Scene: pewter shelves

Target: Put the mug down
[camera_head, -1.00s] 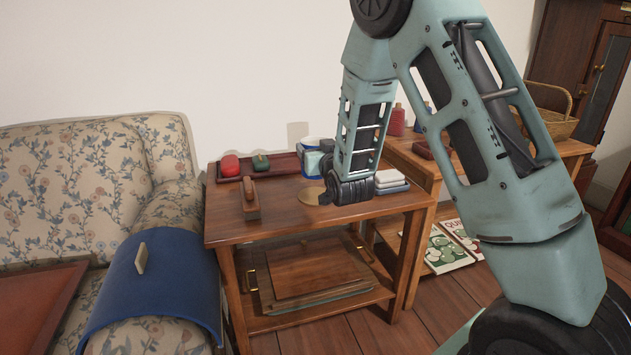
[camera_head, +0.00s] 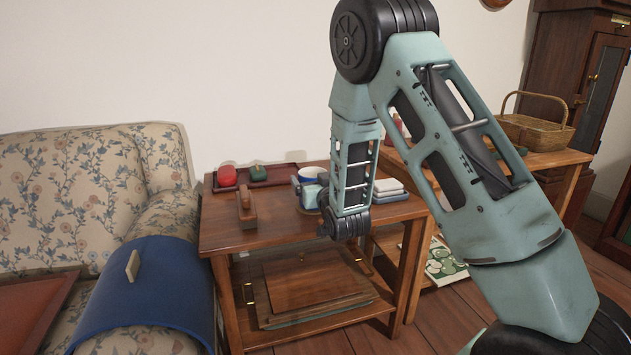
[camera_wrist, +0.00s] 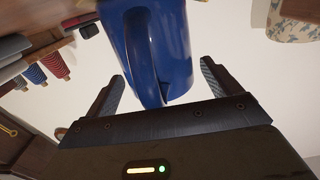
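The blue mug (camera_head: 311,173) with a pale inside stands upright over a round coaster (camera_head: 304,209) on the wooden side table. In the wrist view the mug (camera_wrist: 172,45) fills the upper middle, its handle toward me. My gripper (camera_wrist: 162,72) is open. Its two fingers stand apart on either side of the handle, with visible gaps between them and the handle. I cannot tell whether the mug's base touches the coaster.
A tray with a red item (camera_head: 227,176) and a green item (camera_head: 258,172) lies at the back of the table (camera_head: 222,238). A wooden block (camera_head: 247,207) stands at left. A pale stack (camera_head: 389,188) lies at right. A wicker basket (camera_head: 536,128) stands farther right.

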